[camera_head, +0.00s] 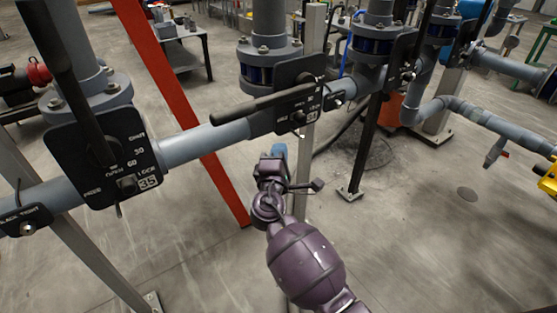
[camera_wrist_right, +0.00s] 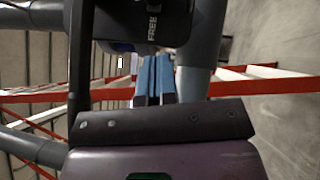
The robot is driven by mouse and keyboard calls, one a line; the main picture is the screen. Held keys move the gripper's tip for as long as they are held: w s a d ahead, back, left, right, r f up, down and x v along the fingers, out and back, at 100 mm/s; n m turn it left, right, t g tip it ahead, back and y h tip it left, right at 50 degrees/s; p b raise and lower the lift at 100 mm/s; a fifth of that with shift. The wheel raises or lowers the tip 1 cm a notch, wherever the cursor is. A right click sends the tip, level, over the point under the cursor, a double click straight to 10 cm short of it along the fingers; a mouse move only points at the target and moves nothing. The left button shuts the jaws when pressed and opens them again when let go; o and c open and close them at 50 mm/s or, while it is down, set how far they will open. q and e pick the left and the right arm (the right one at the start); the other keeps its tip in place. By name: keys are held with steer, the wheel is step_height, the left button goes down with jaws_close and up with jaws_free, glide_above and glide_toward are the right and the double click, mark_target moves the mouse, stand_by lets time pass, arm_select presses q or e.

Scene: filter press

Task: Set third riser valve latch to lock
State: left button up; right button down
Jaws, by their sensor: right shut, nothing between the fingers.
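Several riser valves with dark plates stand along a grey pipe in the head view; I cannot tell which counts as the third. The middle valve plate (camera_head: 308,95) has a long dark lever reaching left and a small latch knob (camera_head: 298,117) low on it. My right gripper (camera_head: 279,152) is below and slightly left of this knob, apart from it, shut and empty. Its blue fingertips (camera_wrist_right: 155,72) show closed together in the right wrist view, below a dark plate marked FREE (camera_wrist_right: 128,18). The latch's setting is too small to read. My left gripper is not in view.
The near left valve plate (camera_head: 105,150), marked 35, has an upright lever and its own latch. More valve plates (camera_head: 402,62) stand at the right. A red post (camera_head: 165,75) and a grey post (camera_head: 308,140) flank my gripper. Open floor lies below.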

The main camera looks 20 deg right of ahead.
mark_target(305, 123)
steer(key=w+d, duration=0.1)
steer(key=w+d+r+p, duration=0.1)
steer(key=w+d, duration=0.1)
steer(key=w+d+r, duration=0.1)
steer(key=w, duration=0.1)
steer(key=shift+d, duration=0.35)
steer(key=shift+w+d, duration=0.2)
steer(key=shift+d, duration=0.15)
steer(key=d, duration=0.2)
steer(key=shift+w+d+f, duration=0.15)
steer(key=shift+w+d, duration=0.15)
steer(key=shift+w, duration=0.1)
steer(key=shift+w+d, duration=0.1)
steer(key=shift+d, duration=0.2)
